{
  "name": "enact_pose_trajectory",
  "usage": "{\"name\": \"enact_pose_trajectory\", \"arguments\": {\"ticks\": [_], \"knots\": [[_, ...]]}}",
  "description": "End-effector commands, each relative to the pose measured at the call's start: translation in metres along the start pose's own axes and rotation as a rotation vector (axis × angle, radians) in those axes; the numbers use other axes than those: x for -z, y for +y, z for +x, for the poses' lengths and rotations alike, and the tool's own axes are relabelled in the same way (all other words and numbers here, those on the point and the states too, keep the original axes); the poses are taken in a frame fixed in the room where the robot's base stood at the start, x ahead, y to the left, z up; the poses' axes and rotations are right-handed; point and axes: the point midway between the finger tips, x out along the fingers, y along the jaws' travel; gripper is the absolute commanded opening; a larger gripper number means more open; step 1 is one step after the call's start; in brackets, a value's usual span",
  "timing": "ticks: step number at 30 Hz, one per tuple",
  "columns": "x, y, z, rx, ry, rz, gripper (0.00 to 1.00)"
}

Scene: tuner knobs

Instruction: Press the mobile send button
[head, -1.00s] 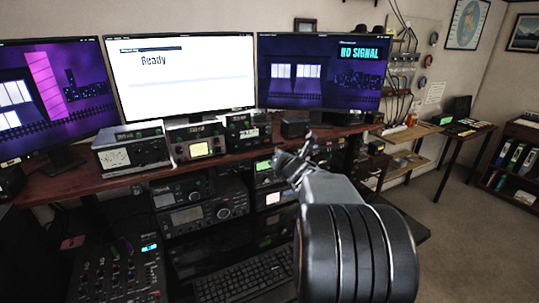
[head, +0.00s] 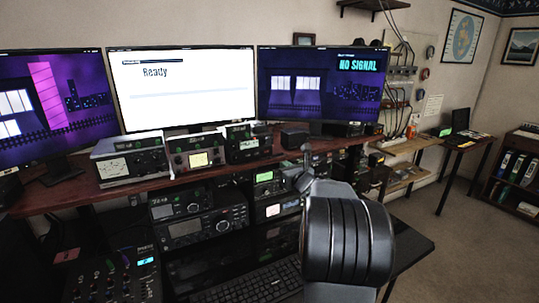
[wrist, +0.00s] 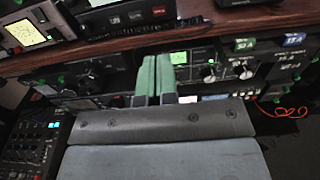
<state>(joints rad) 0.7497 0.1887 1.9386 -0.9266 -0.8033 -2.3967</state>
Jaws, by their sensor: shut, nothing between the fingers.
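A radio with a lit green display (head: 264,177) sits under the wooden shelf, left of my gripper in the head view. In the wrist view its green display (wrist: 178,58) is just behind and right of the fingertips, with round knobs further right. I cannot read which button is the mobile send button; the fingers may hide part of that panel. My gripper (wrist: 155,72) shows green-tipped fingers close together with nothing between them, pointing at the radio fronts. In the head view my gripper (head: 305,158) stands in front of the rack, and my wrist hides what is behind it. Contact cannot be told.
The wooden shelf edge (wrist: 110,55) runs just above the fingertips. Several radios stand on it below three monitors (head: 185,90). A mixer (head: 115,275) and a keyboard (head: 250,283) lie lower down. A red cable (wrist: 280,110) hangs at right. Open floor lies at right.

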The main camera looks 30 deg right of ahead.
Motion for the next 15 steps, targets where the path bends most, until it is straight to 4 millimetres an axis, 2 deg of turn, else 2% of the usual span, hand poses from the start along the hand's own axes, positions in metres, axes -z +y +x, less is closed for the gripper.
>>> {"name": "enact_pose_trajectory", "arguments": {"ticks": [9, 15], "knots": [[-0.002, 0.001, 0.062, -0.004, 0.002, 0.002, 0.00], [-0.003, 0.001, 0.093, -0.003, 0.001, 0.001, 0.00]]}}
